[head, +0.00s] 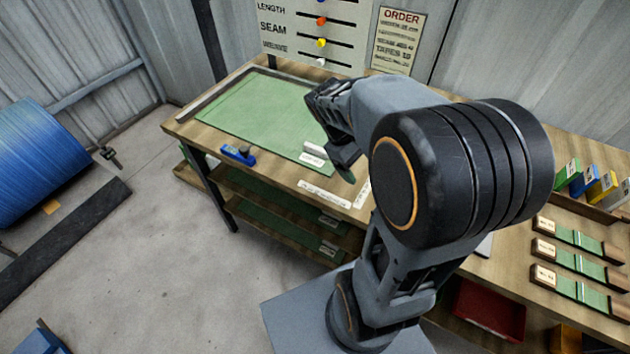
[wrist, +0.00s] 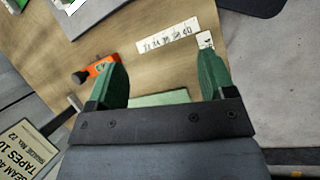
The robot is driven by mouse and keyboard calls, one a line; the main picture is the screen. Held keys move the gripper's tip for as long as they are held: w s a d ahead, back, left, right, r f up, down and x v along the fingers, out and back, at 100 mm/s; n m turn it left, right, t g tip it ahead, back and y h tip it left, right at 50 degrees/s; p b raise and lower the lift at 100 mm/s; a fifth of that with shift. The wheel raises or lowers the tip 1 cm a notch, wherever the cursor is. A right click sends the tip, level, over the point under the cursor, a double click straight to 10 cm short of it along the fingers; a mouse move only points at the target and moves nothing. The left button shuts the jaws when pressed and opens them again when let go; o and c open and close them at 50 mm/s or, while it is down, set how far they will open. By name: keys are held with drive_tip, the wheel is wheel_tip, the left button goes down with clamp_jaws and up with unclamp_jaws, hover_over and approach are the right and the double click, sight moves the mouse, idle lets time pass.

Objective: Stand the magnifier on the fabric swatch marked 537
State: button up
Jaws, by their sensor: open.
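My gripper (wrist: 166,78) is open, with two green fingertips spread apart and nothing seen held. In the head view, my gripper (head: 346,166) hangs over the bench by the near right part of the green mat (head: 245,112). Three green fabric strips with tags lie on the right of the bench: a far one (head: 571,238), a middle one (head: 577,264) and a near one (head: 584,291). Their numbers are too small to read, so I cannot tell which is 537. I cannot make out a magnifier in either view; my arm hides part of the bench.
A blue tool (head: 238,154) lies at the bench's front left edge. An orange tool (wrist: 103,66) lies left of my fingers in the wrist view, near a numbered white strip (wrist: 168,36). Coloured cards (head: 602,186) stand at the right. A red bin (head: 488,308) is below.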

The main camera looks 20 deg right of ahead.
drive_tip(key=s+a+r+m+t+y, duration=0.2)
drive_tip(key=a+t, duration=0.4)
drive_tip(key=a, duration=0.6)
drive_tip(key=m+y, duration=0.1)
drive_tip(key=y, duration=0.1)
drive_tip(key=shift+a+m+t+y, duration=0.3)
drive_tip(key=shift+a, duration=0.1)
drive_tip(key=shift+w+p+v, duration=0.2)
drive_tip(key=shift+p+v, duration=0.7)
drive_tip(key=shift+v, duration=0.2)
